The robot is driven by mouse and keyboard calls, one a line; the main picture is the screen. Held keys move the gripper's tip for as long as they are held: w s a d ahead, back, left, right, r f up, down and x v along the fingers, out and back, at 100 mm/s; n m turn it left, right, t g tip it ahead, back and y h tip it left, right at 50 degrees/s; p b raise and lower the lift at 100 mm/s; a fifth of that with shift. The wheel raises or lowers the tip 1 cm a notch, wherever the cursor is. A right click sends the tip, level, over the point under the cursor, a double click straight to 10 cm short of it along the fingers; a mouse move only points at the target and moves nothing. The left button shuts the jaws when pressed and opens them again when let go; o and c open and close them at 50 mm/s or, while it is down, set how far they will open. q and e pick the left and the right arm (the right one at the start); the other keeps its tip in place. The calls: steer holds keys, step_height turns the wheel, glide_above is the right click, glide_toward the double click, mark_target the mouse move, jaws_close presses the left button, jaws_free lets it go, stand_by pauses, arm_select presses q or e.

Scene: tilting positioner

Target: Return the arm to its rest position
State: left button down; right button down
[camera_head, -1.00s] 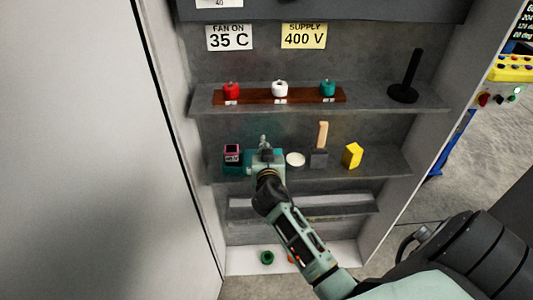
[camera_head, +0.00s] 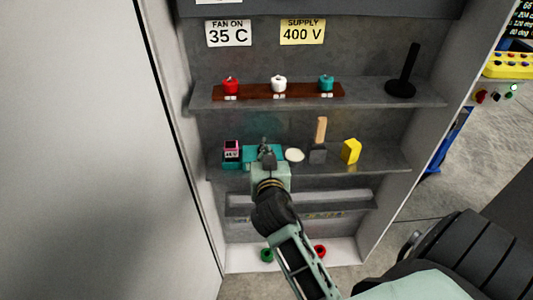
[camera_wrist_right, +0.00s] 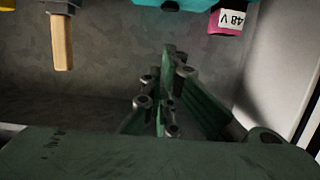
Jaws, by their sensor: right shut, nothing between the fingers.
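My right gripper (camera_head: 267,150) is in front of the middle shelf of the cabinet, at the end of my right arm that reaches up from the lower right. In the right wrist view its dark green fingers (camera_wrist_right: 167,90) are together, with nothing between them. A teal item (camera_head: 250,154) on the shelf is partly hidden behind the gripper; whether they touch I cannot tell. My left gripper is in neither view.
The shelf (camera_head: 385,159) also holds a pink-topped block (camera_head: 232,149), a white disc (camera_head: 294,155), a wooden-handled tool (camera_head: 320,135) and a yellow block (camera_head: 351,151). Above are red, white and teal knobs on a brown rack (camera_head: 256,91) and a black post (camera_head: 403,75). A white door (camera_head: 90,150) stands left.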

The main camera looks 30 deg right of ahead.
stand_by(0.7)
steer(key=s+a+f+n+g+y, duration=0.15)
steer(key=a+f, duration=0.25)
steer(key=f, duration=0.7)
steer(key=a+f+n+g+y, duration=0.1)
steer(key=a+f+n+y, duration=0.2)
steer(key=f, duration=0.7)
steer(key=s+a+f+n+g+y, duration=0.1)
steer(key=s+a+f+g, duration=0.1)
steer(key=s+f, duration=0.45)
steer(key=s+a+f+n+g+y, duration=0.1)
steer(key=s+a+f, duration=0.15)
steer(key=f, duration=0.75)
steer(key=s+f+g, duration=0.2)
steer(key=s+f, duration=0.4)
steer(key=s, duration=0.5)
steer(key=s+f+n+g+y, duration=0.1)
steer(key=s+f+g, duration=0.1)
steer(key=s+f, duration=0.5)
steer(key=s+d+f+n+g, duration=0.1)
steer(key=s+f, duration=0.5)
steer(key=s, duration=1.1)
steer(key=shift+f+g+b, duration=0.3)
steer(key=shift+g+b, duration=0.15)
steer(key=shift+g, duration=0.4)
